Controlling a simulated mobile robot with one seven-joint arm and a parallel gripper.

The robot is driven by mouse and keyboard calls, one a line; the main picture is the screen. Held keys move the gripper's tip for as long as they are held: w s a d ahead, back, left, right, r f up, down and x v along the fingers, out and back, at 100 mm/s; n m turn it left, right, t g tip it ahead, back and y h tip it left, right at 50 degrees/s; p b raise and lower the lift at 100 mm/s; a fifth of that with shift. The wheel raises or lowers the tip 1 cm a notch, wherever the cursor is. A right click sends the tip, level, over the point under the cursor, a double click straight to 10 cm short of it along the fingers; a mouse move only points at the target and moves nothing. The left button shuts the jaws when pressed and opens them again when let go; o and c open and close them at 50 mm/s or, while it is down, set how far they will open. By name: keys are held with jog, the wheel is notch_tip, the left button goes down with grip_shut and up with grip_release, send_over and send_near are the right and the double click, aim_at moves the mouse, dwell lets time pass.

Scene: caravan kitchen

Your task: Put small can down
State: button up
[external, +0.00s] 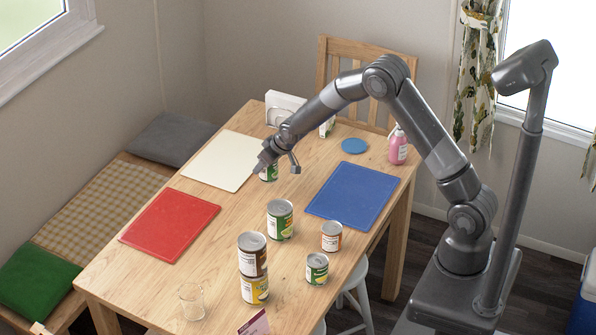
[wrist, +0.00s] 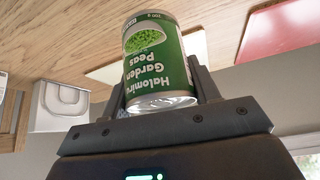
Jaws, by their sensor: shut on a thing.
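My gripper (external: 279,164) is shut on a small green can (external: 269,173), over the table by the right edge of the cream mat (external: 222,160). The wrist view shows the can (wrist: 154,60) between the two fingers (wrist: 160,88), with a "Garden Peas" label and a silver end toward the palm. The picture there is turned over, with the wooden table (wrist: 60,35) at the top. I cannot tell whether the can touches the table. My gripper hides part of the can in the external view.
A red mat (external: 170,224), blue mat (external: 352,190) and blue coaster (external: 354,146) lie on the table. Several cans (external: 280,220) stand toward the front, near a glass (external: 192,301). A white holder (external: 284,104) and pink bottle (external: 398,147) stand farther back. The table's middle has bare wood.

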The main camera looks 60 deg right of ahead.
jog(key=shift+w+a+f, duration=0.75)
jog(key=shift+w+a, duration=0.05)
jog(key=shift+a, duration=0.2)
jog(key=shift+f, duration=1.95)
jog(key=shift+f, duration=0.1)
jog(key=o, duration=1.1)
